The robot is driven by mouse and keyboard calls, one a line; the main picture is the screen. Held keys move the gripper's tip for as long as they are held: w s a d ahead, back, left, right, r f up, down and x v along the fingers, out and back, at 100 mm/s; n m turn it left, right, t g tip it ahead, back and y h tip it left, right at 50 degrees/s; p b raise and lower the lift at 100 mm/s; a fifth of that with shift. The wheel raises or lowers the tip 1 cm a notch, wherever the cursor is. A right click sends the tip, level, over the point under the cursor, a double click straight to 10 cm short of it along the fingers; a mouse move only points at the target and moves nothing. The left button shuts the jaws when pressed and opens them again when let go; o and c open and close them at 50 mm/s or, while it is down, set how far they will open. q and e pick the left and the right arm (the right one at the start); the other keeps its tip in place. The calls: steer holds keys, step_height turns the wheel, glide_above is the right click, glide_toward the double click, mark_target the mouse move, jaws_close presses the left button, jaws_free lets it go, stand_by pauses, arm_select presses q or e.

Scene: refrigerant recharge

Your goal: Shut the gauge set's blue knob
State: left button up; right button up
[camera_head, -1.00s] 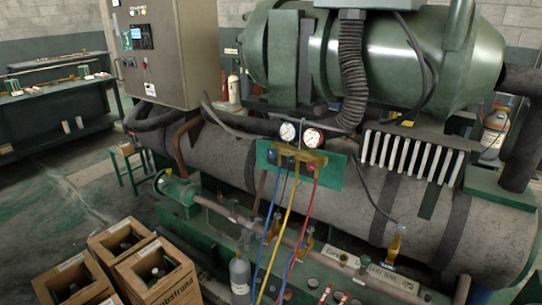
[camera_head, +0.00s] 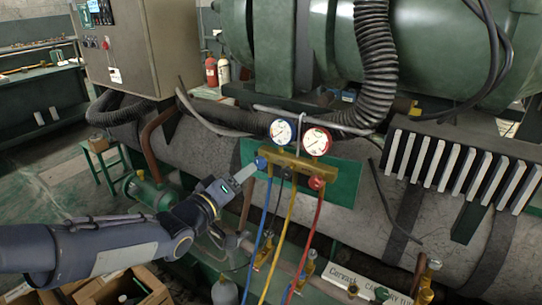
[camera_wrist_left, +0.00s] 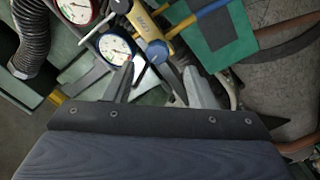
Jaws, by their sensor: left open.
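The gauge set (camera_head: 292,163) is a brass bar on a green plate, with a blue-rimmed gauge (camera_head: 282,131) and a red-rimmed gauge (camera_head: 317,141) above it. The blue knob (camera_head: 261,163) is at its left end, and a red knob (camera_head: 316,183) is at its right end. My left gripper (camera_head: 252,171) reaches in from the left, its tips close to the blue knob. In the left wrist view the open fingers (camera_wrist_left: 160,76) lie on either side of the blue knob (camera_wrist_left: 157,52); I cannot tell whether they touch it. My right gripper is not in view.
Blue, yellow and red hoses (camera_head: 290,225) hang below the bar. A black corrugated hose (camera_head: 376,70) comes down at the back right. A grey control cabinet (camera_head: 150,50) stands at the left. Wooden crates (camera_head: 115,290) are at the bottom left.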

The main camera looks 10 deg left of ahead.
mark_target(258, 164)
arm_select(q)
steer(key=x, duration=0.7)
steer(key=shift+w+d+p, duration=0.15)
steer(key=shift+w+p, duration=0.15)
steer(key=shift+w, duration=0.05)
steer(key=shift+c, duration=0.2)
